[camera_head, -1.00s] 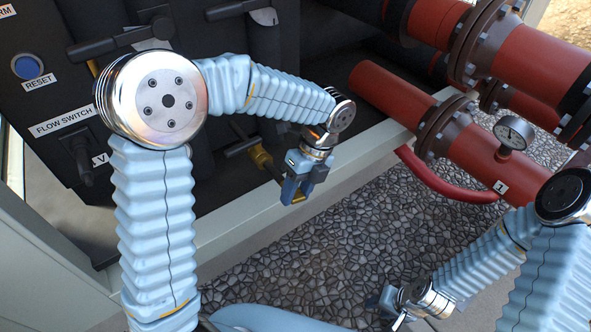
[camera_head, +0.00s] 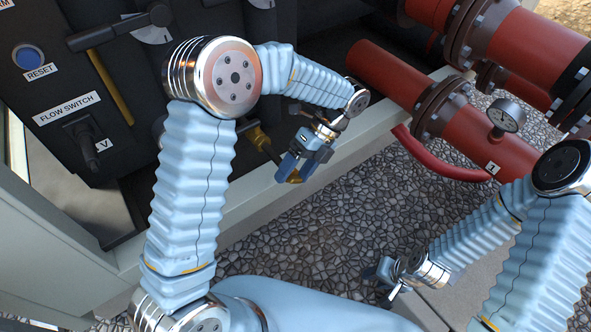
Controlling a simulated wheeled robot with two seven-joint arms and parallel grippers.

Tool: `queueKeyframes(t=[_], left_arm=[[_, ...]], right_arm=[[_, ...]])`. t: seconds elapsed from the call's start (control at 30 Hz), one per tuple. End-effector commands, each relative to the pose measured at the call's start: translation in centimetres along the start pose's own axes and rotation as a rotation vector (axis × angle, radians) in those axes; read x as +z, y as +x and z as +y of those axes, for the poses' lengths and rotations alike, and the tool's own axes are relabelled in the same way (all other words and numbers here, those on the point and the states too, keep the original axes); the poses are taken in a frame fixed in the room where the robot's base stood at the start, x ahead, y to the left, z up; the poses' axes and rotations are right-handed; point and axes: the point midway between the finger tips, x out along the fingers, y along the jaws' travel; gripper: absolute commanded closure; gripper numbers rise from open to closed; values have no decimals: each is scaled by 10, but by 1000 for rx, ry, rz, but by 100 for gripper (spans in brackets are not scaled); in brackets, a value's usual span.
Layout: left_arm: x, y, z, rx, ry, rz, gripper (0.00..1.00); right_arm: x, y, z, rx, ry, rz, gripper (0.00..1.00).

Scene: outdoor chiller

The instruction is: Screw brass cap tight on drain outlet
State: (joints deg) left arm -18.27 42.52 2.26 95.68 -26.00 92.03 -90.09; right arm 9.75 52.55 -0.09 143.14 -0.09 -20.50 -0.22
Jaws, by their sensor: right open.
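The brass drain valve (camera_head: 258,138) sticks out from under the dark chiller cabinet, with its outlet pointing down and right toward the frame rail. My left gripper (camera_head: 293,174) is just right of and below the outlet. It is shut on a small brass piece, apparently the brass cap (camera_head: 295,178), which is mostly hidden by the blue fingers. Whether the cap touches the outlet cannot be told from this angle. My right gripper (camera_head: 377,277) is open and empty over the gravel at the lower right, well away from the outlet.
A pale frame rail (camera_head: 235,200) runs below the outlet. Red flanged pipes (camera_head: 465,125) with a pressure gauge (camera_head: 506,115) and a red hose (camera_head: 440,163) stand at the right. The cabinet panel carries a blue reset button (camera_head: 28,57). Gravel (camera_head: 335,230) lies open in front.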

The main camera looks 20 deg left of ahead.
Motion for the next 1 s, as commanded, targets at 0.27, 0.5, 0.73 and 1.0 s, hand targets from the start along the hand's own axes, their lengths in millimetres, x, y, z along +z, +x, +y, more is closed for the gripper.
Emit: queueKeyframes(t=[0.27, 0.5, 0.73, 1.0], left_arm=[[-1, 0, 0, 0, 2, 1, 3], [-1, -1, 0, 0, 2, 1, 3], [-1, -22, -1, -2, 2, 1, 3], [-1, -55, -1, -2, 1, 1, 3]], right_arm=[[0, 0, 0, 0, 0, 0, 57], [0, 0, 0, 0, 0, 0, 57], [0, 0, 0, 0, 0, 0, 57], [0, 0, 0, 0, 0, 0, 57]])
